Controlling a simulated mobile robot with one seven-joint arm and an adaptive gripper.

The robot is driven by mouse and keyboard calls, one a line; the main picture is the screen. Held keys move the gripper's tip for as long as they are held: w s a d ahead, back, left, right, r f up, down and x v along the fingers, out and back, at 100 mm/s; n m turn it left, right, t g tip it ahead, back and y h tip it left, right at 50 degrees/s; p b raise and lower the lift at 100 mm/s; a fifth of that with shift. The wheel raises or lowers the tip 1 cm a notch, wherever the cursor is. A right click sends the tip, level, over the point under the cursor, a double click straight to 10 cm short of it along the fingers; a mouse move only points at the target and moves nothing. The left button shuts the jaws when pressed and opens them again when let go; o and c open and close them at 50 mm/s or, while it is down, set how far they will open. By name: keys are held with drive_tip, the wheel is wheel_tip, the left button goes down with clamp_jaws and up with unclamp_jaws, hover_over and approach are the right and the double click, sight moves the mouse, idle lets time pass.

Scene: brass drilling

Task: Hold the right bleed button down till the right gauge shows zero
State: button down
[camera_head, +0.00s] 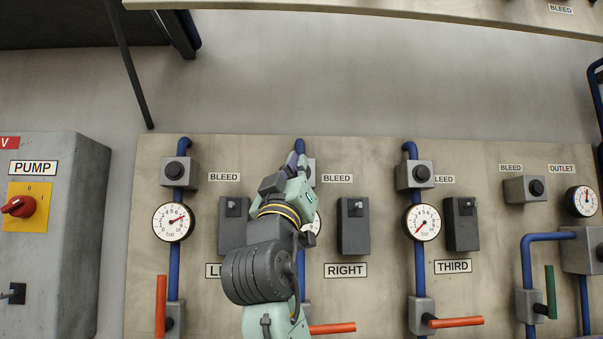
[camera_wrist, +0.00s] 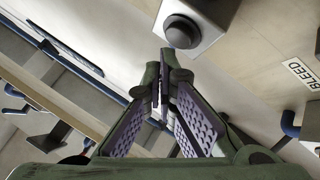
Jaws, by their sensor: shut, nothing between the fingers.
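The right station is on the wall panel, above the RIGHT label (camera_head: 345,270). Its grey bleed block (camera_head: 311,172) shows only as a sliver behind my gripper (camera_head: 297,164). In the wrist view the dark round bleed button (camera_wrist: 182,31) sits on its grey block (camera_wrist: 208,15), just beyond my fingertips (camera_wrist: 165,75). My gripper is shut and empty. I cannot tell whether the tips touch the button; they appear apart from it. The right gauge (camera_head: 316,224) is mostly covered by my arm, so its needle cannot be read.
The left gauge (camera_head: 173,222) has its needle up and right; the third gauge (camera_head: 422,223) has its needle low left. Blue pipes and grey boxes stick out from the panel. An orange handle (camera_head: 332,328) lies level below. The pump cabinet (camera_head: 75,240) stands at left.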

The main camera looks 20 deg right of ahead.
drive_tip(key=shift+s, duration=0.15)
drive_tip(key=s, duration=0.2)
drive_tip(key=s+a+b, duration=0.1)
drive_tip(key=s, duration=0.1)
drive_tip(key=shift+s+a+b, duration=0.15)
drive_tip(key=shift+s+b, duration=0.15)
idle(0.4)
